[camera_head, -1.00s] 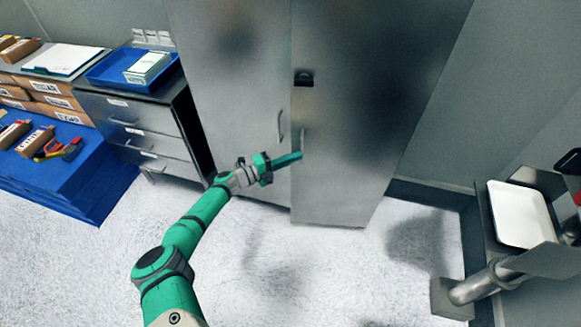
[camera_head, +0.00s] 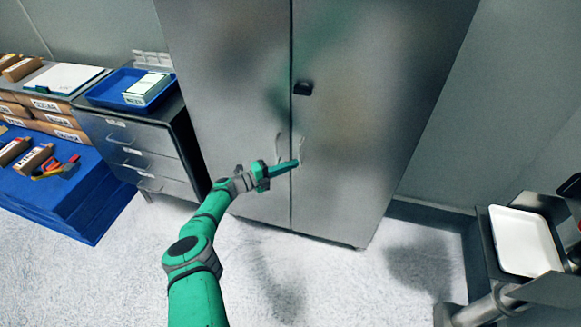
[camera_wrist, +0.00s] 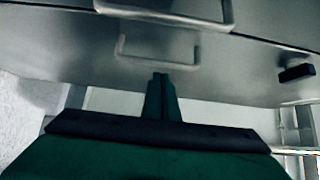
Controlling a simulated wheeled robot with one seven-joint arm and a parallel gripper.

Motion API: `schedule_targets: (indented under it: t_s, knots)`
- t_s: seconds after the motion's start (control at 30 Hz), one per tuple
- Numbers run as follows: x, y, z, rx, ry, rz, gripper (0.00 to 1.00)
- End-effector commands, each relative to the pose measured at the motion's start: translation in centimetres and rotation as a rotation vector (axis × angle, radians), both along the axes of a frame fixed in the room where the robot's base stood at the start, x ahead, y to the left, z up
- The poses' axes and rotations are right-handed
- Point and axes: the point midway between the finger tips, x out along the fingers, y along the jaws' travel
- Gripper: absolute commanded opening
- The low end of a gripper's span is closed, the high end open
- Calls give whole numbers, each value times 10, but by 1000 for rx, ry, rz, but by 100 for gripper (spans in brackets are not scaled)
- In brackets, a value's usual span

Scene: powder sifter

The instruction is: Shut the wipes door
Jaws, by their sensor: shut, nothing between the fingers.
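A tall grey metal cabinet has a left door (camera_head: 225,90) and a right door (camera_head: 370,120). No label shows which is the wipes door. The two doors look about flush, with a thin dark seam between them. The left handle (camera_head: 279,147) and right handle (camera_head: 301,150) flank the seam. A black latch (camera_head: 302,88) is above them; it also shows in the wrist view (camera_wrist: 297,73). My gripper (camera_head: 297,163) is shut and empty, its tip in front of the seam just below the handles. In the wrist view, the fingertips (camera_wrist: 160,76) point at the cabinet front; contact is unclear.
A drawer unit (camera_head: 140,150) with a blue tray (camera_head: 105,88) on top stands to the left. Blue stacked platforms (camera_head: 75,205) with boxes are further left. A white tray (camera_head: 525,240) on a metal stand is at the right. The floor before the cabinet is clear.

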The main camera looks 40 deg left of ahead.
Motion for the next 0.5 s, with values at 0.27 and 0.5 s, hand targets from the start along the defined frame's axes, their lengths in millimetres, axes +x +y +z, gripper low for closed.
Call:
schedule_targets:
  t_s: [0.27,0.5]
  knots:
    - [0,0,0,0,0,0,0]
    - [-14,7,0,0,1,2,0]
